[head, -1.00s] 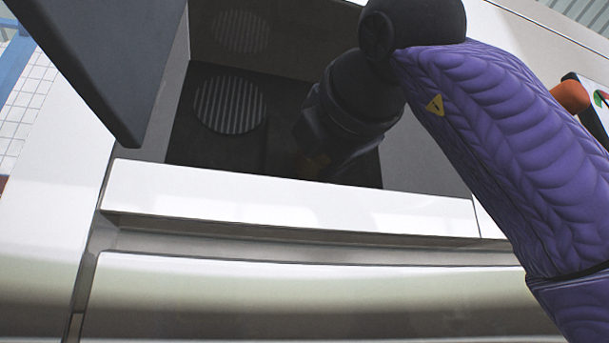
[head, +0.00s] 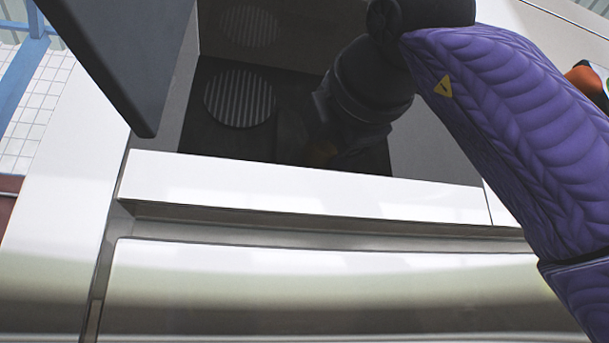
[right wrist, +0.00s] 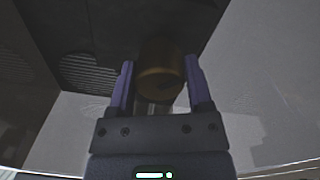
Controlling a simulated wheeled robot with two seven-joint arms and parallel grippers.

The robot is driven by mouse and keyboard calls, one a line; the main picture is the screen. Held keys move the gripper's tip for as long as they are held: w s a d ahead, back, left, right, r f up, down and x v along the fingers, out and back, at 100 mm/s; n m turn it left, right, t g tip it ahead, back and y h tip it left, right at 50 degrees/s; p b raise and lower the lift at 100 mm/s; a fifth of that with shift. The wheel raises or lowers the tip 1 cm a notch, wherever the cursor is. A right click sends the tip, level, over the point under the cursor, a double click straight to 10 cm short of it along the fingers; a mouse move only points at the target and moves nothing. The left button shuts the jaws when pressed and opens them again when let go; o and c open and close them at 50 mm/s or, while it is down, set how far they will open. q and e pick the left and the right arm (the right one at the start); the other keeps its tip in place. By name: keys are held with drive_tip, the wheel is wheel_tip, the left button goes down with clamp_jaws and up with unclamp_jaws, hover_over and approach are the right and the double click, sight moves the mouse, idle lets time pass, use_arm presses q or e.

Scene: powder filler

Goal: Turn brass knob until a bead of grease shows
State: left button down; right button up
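The brass knob (right wrist: 161,72) shows in the right wrist view as a short, dull gold cylinder in a dark recess. My right gripper (right wrist: 160,82) reaches it, one purple finger on each side. Narrow gaps seem to show between the knob and the fingers, so the gripper looks open around it. In the head view my right arm goes down into the dark recess, and its gripper end is too dim to make out well. No grease bead can be made out. My left gripper is not in view.
The recess has dark walls and a round slotted vent (head: 240,97). A glossy white ledge (head: 300,190) runs along its front. A dark grey panel (head: 105,60) stands at its left. An orange part (head: 583,78) lies at the far right.

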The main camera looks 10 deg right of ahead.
drive_tip(key=o, duration=0.3)
drive_tip(key=shift+s, duration=0.1)
drive_tip(key=shift+o, duration=0.2)
drive_tip(key=s+b, duration=0.3)
drive_tip(key=s, duration=0.7)
drive_tip(key=shift+d, duration=0.25)
drive_tip(key=shift+f, duration=0.1)
